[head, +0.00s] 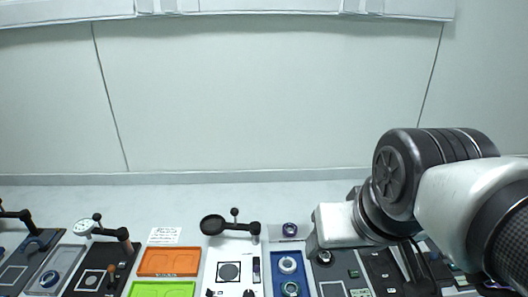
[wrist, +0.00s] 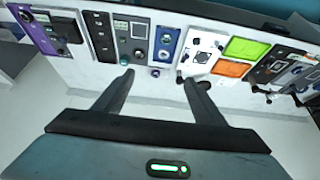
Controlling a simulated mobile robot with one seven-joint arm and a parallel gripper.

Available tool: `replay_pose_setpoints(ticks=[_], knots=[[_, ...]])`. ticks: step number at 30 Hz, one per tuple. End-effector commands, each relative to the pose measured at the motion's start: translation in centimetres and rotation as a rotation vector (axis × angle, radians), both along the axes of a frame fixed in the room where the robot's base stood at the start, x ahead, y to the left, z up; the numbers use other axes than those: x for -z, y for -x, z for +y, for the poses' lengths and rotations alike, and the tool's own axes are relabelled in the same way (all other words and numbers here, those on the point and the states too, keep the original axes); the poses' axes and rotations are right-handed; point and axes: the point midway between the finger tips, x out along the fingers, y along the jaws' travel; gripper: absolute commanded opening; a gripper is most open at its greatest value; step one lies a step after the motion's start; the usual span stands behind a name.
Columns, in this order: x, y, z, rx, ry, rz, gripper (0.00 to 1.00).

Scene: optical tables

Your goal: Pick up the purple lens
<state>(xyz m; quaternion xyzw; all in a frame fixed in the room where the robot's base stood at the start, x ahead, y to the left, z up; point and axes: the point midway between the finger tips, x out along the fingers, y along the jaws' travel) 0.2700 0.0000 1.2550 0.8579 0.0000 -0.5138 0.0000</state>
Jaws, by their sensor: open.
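The purple lens (head: 290,229) is a small dark ring with a purple tint, on the pale strip behind the blue tray. In the wrist view, a small purple piece that looks like the same lens (wrist: 155,72) shows near the table edge, between the two fingertips in the picture. My gripper (wrist: 158,78) is open, with nothing between its fingers. How far the lens lies beyond the fingertips is hard to tell. In the head view, the white gripper body is right of the lens, and its fingers cannot be made out.
The blue tray (head: 273,263) holds ring-shaped parts. Left of it are a white panel (head: 212,272) with a black arm-mounted magnifier (head: 213,225), an orange tray (head: 170,261) and a green tray (head: 162,289). Dark panels (head: 335,272) lie to the right. A bare wall stands behind.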

Motion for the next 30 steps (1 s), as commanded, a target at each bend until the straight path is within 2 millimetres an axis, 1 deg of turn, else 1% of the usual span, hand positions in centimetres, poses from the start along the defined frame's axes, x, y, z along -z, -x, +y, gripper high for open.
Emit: replay_pose_setpoints(ticks=[1, 2, 5, 8, 10, 11, 12, 14, 15, 17, 18, 20, 21, 23, 24, 26, 27, 29, 30], knots=[[0.0, 0.0, 0.0, 0.000, 0.000, 0.000, 0.64], [0.0, 0.0, 0.0, 0.000, 0.000, 0.000, 0.68], [-0.4, -0.5, 0.0, 0.001, 0.000, 0.003, 0.68], [-1.6, -2.4, 0.0, 0.006, 0.000, 0.023, 0.68], [-2.9, -4.8, 0.0, 0.011, 0.000, 0.047, 0.68], [-3.5, -6.1, 0.0, 0.014, 0.001, 0.058, 0.68], [-4.2, -8.0, 0.0, 0.018, 0.000, 0.076, 0.68], [-5.1, -11.0, 0.1, 0.026, -0.002, 0.101, 0.68], [-5.5, -13.1, 0.1, 0.030, -0.003, 0.119, 0.68], [-5.8, -16.2, 0.2, 0.037, -0.003, 0.144, 0.68], [-5.8, -18.3, 0.2, 0.042, -0.004, 0.161, 0.68], [-5.5, -21.4, 0.3, 0.050, -0.006, 0.186, 0.68], [-5.1, -23.5, 0.3, 0.055, -0.008, 0.203, 0.68], [-4.2, -26.5, 0.3, 0.063, -0.010, 0.229, 0.68], [-3.4, -28.5, 0.4, 0.069, -0.012, 0.245, 0.68], [-1.9, -31.3, 0.4, 0.078, -0.015, 0.270, 0.68], [-0.7, -33.1, 0.4, 0.084, -0.017, 0.286, 0.68], [1.4, -35.6, 0.3, 0.094, -0.020, 0.313, 0.68], [2.9, -37.2, 0.3, 0.101, -0.023, 0.328, 0.68]])
